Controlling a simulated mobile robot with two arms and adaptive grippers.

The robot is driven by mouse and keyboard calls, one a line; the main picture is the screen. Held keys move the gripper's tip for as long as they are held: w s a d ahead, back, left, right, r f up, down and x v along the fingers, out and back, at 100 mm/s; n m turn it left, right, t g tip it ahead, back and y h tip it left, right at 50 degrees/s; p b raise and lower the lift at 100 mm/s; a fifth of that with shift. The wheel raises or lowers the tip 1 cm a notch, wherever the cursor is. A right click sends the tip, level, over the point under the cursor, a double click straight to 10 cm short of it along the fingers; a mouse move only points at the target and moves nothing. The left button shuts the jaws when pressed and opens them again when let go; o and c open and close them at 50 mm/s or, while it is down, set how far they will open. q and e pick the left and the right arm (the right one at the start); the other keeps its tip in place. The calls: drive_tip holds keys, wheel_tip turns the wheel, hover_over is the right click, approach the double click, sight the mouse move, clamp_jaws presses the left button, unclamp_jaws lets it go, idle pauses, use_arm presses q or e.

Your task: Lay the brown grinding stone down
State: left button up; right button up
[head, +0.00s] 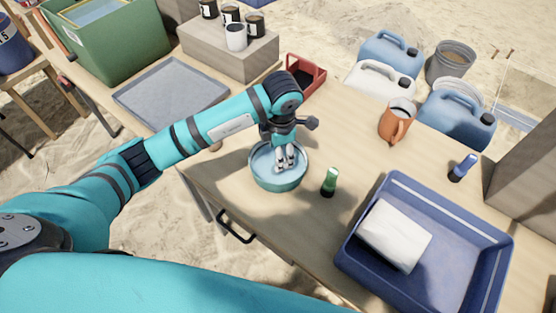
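My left gripper (285,165) reaches down into a round teal bowl (264,180) on the wooden table. Its fingers are close together with their tips inside the bowl. I cannot tell whether they hold anything, and no brown stone shows between them. A small brown rounded thing (216,147) lies on the table's left part, mostly hidden under my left forearm. It may be the brown grinding stone, but too little shows to be sure. My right gripper is not in view.
A blue tray (490,240) with a white block (394,236) stands at the right. Green (329,182) and blue (463,168) small bottles and an orange jug (397,120) stand nearby. A grey tray (172,90) is at the back left. Table room is free between bowl and jug.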

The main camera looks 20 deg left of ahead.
use_arm(q)
drive_tip(key=shift+s+d+r, duration=0.1)
drive_tip(key=shift+s+r, duration=0.05)
drive_tip(key=shift+r, duration=2.4)
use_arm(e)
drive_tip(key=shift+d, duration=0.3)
